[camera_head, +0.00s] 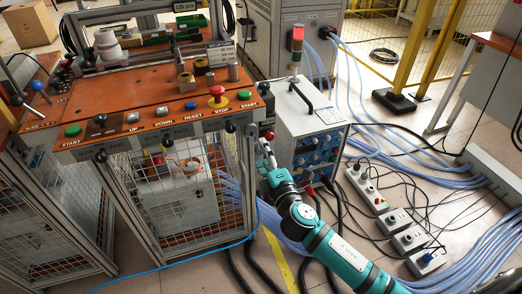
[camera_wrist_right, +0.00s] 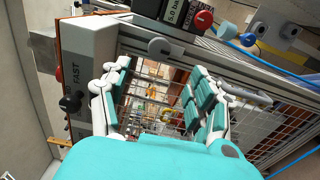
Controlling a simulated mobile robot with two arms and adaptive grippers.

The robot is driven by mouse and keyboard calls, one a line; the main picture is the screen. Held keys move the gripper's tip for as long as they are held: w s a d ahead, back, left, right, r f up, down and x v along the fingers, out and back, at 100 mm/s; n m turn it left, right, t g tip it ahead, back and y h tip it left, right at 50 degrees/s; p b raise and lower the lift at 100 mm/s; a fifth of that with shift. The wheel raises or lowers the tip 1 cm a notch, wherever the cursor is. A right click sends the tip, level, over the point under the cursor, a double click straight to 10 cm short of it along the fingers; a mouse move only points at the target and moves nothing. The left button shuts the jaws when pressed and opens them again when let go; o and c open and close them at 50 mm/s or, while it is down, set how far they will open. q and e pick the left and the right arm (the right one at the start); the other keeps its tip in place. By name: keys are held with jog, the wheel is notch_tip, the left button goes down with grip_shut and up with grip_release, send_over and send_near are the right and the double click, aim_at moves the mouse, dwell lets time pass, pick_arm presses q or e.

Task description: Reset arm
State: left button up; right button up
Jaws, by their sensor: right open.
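My right arm (camera_head: 330,243) reaches in from the lower right in the head view. Its gripper (camera_head: 266,152) is beside the front right corner of the orange-topped workstation (camera_head: 135,87), below the panel edge and left of the grey control cabinet (camera_head: 312,118). In the right wrist view the gripper (camera_wrist_right: 160,100) has its two fingers wide apart, with nothing between them. Behind them is the workstation's wire mesh (camera_wrist_right: 150,75). My left gripper is not in view.
The panel carries a blue reset button (camera_head: 190,105), a red stop button (camera_head: 217,91) and a green start button (camera_head: 244,95). Blue hoses (camera_head: 375,150) and a row of socket boxes (camera_head: 366,190) lie on the floor at right. A yellow post (camera_head: 412,50) stands behind.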

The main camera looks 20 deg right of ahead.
jog(key=shift+f, duration=0.1)
